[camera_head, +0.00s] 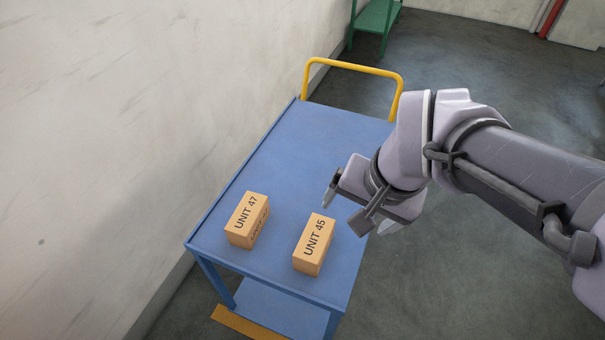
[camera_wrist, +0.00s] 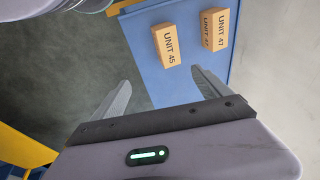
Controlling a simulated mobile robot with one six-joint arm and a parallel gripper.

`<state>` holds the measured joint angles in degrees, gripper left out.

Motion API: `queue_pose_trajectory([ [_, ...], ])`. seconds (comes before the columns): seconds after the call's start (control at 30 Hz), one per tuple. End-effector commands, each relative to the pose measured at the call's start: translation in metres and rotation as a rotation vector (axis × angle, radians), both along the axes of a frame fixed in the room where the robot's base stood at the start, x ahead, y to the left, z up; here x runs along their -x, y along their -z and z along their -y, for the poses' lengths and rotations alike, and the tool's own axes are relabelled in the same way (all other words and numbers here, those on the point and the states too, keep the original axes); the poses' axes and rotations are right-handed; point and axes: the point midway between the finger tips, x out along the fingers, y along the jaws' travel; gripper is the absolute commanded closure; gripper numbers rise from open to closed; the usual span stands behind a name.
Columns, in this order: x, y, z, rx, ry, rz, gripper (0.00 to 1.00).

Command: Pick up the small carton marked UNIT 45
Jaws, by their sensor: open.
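The small orange-tan carton marked UNIT 45 (camera_head: 313,244) stands near the front right of the blue cart top in the head view. It also shows at the upper middle of the wrist view (camera_wrist: 168,45), beyond my fingers. My gripper (camera_head: 357,213) is open and empty, above and to the right of the carton, near the cart's right edge. In the wrist view my two fingers (camera_wrist: 162,92) are spread apart with nothing between them. The carton is apart from both fingers.
A similar carton marked UNIT 47 (camera_head: 246,221) stands to the left of UNIT 45, with a gap between. The blue cart (camera_head: 300,150) has a yellow handle (camera_head: 352,66) at its far end. A white wall (camera_head: 120,120) runs along its left. The cart's far half is clear.

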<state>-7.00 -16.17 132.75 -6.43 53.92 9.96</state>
Motion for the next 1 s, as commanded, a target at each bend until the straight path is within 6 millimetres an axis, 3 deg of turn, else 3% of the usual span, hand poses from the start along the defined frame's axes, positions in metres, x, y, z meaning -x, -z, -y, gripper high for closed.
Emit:
queue_pose_trajectory([
  [0.2,-0.053,0.041,-0.031,0.059,-0.017,-0.156,0.13],
  [0.4,-0.084,0.099,-0.06,0.126,-0.032,-0.266,0.13],
  [0.57,-0.089,0.13,-0.066,0.143,-0.033,-0.29,0.13],
  [0.8,-0.088,0.205,-0.065,0.143,-0.032,-0.291,0.13],
  [1.0,-0.088,0.237,-0.065,0.142,-0.032,-0.289,0.13],
])
